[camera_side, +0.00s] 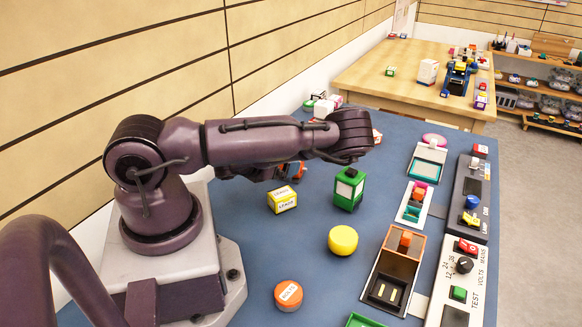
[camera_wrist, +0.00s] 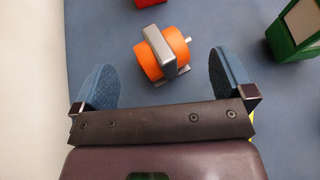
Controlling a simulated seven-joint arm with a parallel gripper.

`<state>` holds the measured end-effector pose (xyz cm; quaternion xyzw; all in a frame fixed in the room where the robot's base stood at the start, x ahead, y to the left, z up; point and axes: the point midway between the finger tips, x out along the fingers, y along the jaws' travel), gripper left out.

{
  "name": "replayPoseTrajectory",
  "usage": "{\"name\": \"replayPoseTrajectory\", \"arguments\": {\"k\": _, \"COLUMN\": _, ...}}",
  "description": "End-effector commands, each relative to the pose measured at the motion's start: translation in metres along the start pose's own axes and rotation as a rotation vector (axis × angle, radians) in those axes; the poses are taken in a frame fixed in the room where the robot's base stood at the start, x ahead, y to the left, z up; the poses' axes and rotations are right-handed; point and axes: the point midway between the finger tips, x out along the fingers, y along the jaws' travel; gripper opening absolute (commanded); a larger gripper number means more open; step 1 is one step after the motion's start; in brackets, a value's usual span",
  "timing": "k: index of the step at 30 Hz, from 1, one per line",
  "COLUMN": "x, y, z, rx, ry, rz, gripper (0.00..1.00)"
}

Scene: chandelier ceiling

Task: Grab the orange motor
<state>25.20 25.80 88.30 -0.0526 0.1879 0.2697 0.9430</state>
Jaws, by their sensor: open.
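The orange motor (camera_wrist: 149,62) lies on the blue table top in the wrist view. It is an orange cylinder with a grey bracket across it and a short pale shaft at its right end. In the side view only a bit of orange (camera_side: 299,171) shows beside my gripper, probably the motor. My gripper (camera_wrist: 161,72) is open, with one blue fingertip on each side below the motor in the wrist view. Nothing is between the fingers. My arm hides most of the gripper in the side view.
A green lantern-like box (camera_side: 349,189) stands right of the motor. A yellow box (camera_side: 282,199) is nearby. A yellow cylinder (camera_side: 343,240) and an orange round piece (camera_side: 288,295) lie nearer the camera. Trays and a switch panel (camera_side: 462,270) line the right edge.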

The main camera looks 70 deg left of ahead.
Motion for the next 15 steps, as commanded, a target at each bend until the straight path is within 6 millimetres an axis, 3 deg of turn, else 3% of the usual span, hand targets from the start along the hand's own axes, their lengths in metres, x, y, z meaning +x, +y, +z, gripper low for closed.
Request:
{"name": "replayPoseTrajectory", "arguments": {"k": 7, "x": 0.036, "y": 0.0, "z": 0.0, "rx": -0.003, "ry": -0.002, "rz": -0.001, "gripper": 1.0}}
{"name": "replayPoseTrajectory", "arguments": {"k": 15, "x": 0.043, "y": 0.0, "z": 0.0, "rx": -0.002, "ry": 0.0, "rz": 0.001, "gripper": 1.0}}
